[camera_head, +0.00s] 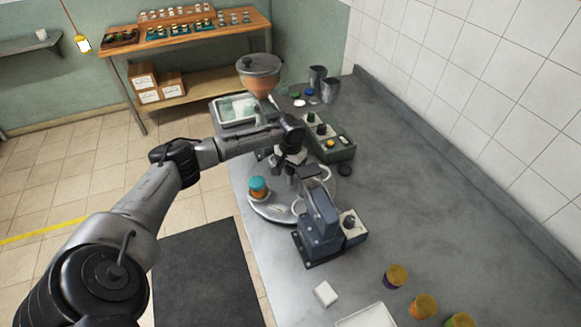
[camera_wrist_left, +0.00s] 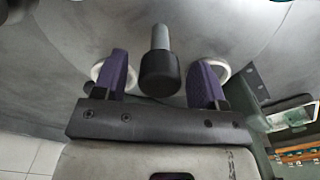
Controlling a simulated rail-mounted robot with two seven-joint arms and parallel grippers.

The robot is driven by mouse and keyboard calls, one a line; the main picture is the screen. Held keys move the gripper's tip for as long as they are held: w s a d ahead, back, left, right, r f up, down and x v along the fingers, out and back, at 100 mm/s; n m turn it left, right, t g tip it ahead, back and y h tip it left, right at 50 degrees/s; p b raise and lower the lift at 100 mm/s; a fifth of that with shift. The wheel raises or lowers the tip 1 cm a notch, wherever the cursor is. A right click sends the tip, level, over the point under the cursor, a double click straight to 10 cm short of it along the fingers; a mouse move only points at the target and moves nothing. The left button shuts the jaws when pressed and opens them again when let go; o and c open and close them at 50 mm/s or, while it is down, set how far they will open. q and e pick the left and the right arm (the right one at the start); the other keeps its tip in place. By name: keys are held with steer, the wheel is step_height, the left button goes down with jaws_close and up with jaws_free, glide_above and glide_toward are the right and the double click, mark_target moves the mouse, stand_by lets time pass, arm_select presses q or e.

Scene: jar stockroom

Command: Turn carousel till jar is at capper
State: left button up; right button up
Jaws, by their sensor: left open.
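The carousel (camera_head: 267,208) is a round grey metal plate on the bench, partly hidden by my left arm and the capper. A jar (camera_head: 258,189) with a teal lid and orange contents stands on its left edge. The capper (camera_head: 318,222) is a blue-grey machine at the plate's front right; the jar is apart from it. My left gripper (camera_head: 291,168) is over the plate. White rings show beside the fingers.
A hopper (camera_head: 259,75) stands behind the carousel, with a green control box (camera_head: 328,137) to its right. Several filled jars (camera_head: 396,276) and a white tray (camera_head: 367,317) are at the front. The bench's right side is clear.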

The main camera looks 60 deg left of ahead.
arm_select(q)
steer(key=shift+c, duration=0.3)
jaws_close()
stand_by(0.4)
